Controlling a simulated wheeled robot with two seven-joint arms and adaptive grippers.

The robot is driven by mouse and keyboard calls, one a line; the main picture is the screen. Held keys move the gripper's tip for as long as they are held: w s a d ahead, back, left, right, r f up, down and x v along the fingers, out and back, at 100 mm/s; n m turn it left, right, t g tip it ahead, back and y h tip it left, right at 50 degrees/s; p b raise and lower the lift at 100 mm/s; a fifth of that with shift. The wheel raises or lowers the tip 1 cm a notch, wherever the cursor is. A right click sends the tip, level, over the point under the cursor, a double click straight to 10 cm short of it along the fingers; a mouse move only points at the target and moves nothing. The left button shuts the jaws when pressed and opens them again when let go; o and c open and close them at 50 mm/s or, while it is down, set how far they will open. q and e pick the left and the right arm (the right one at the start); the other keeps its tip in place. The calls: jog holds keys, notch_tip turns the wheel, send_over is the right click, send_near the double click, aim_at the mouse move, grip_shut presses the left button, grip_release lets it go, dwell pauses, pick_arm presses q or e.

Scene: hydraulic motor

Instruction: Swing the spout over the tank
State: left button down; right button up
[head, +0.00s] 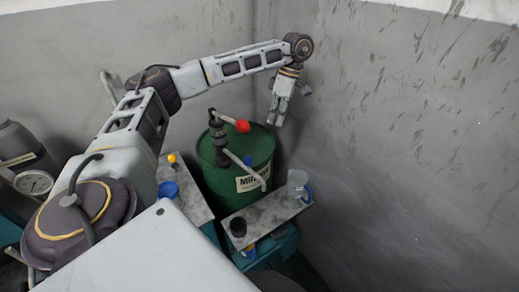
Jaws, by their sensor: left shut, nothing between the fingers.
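A green drum (205,182) with a pale label stands in the corner. A dark pump (219,158) rises from its top, with a lever ending in a red ball (242,126). A pale spout (240,166) slopes from the pump down to the right, past the drum's front rim. Its end is near the grey plate with a dark round opening (238,227); I cannot tell whether that is over the tank. My left gripper (276,120) is shut and empty, pointing down, right of the red ball and apart from it. My right gripper is out of view.
A clear jug (297,183) with a blue handle stands at the plate's right end. Teal equipment (280,246) is below the plate. A blue cap (168,189) and a yellow knob (172,158) are left of the drum. Walls close in behind and to the right.

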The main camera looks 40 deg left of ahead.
pick_arm(q)
jog(key=n, duration=1.1)
jog(key=shift+a, duration=0.1)
jog(key=shift+n, duration=0.3)
jog(key=shift+f, duration=0.1)
dwell(0.3)
jog(key=s+a+f, duration=0.1)
jog(key=s+f, duration=0.5)
jog(key=f, duration=0.4)
jog(key=shift+s+a, duration=0.15)
jog(key=shift+s, duration=0.2)
dwell(0.7)
jog(key=shift+f, duration=0.1)
jog(key=shift+s+a, duration=0.1)
dwell(0.4)
